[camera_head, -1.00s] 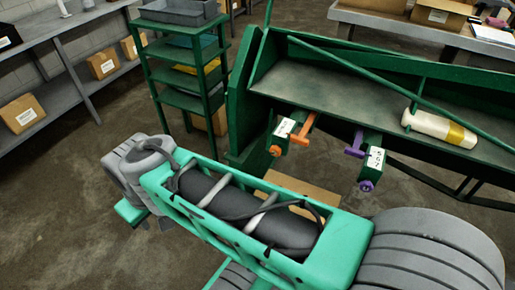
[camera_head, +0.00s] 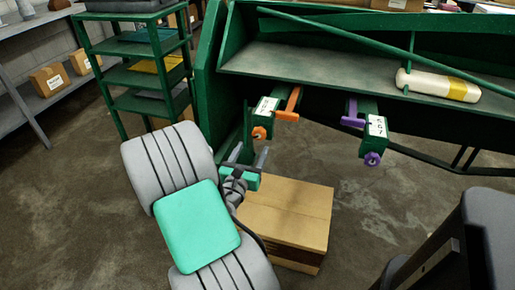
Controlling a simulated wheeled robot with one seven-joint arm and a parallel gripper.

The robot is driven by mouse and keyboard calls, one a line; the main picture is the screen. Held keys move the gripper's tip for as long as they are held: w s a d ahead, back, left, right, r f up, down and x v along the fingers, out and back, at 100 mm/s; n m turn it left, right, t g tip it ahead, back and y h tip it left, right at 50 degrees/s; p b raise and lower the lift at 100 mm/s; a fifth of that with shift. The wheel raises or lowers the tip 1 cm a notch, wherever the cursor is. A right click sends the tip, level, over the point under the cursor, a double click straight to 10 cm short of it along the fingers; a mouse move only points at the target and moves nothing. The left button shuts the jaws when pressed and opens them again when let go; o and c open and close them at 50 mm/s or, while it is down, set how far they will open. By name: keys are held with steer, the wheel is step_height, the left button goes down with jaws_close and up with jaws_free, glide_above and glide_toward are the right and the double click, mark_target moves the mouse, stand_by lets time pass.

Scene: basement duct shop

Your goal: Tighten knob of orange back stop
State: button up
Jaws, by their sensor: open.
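The orange back stop (camera_head: 289,103) sits on a green arm at the front of the green machine, beside a white label. Its orange knob (camera_head: 259,133) is at the near end of that arm, below the label. My gripper (camera_head: 250,157) is open, with its two grey fingers apart, just below and left of the orange knob. It appears empty and apart from the knob, though the exact gap in depth is hard to judge. A purple back stop (camera_head: 352,115) with its own purple knob (camera_head: 372,159) is on a second green arm to the right.
A cardboard box (camera_head: 286,214) stands on the floor below my gripper. A green shelf rack (camera_head: 143,104) is at the left. A white roll with a yellow band (camera_head: 438,86) lies on the machine's bed. A dark object (camera_head: 470,240) fills the lower right.

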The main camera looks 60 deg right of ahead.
mark_target(258, 136)
steer(key=d, duration=0.4)
steer(key=w+d, duration=0.1)
steer(key=d, duration=0.1)
steer(key=shift+d+r+p, duration=0.2)
steer(key=shift+d+p, duration=0.15)
steer(key=shift+d, duration=0.05)
steer(key=c, duration=1.3)
steer(key=shift+c, duration=0.2)
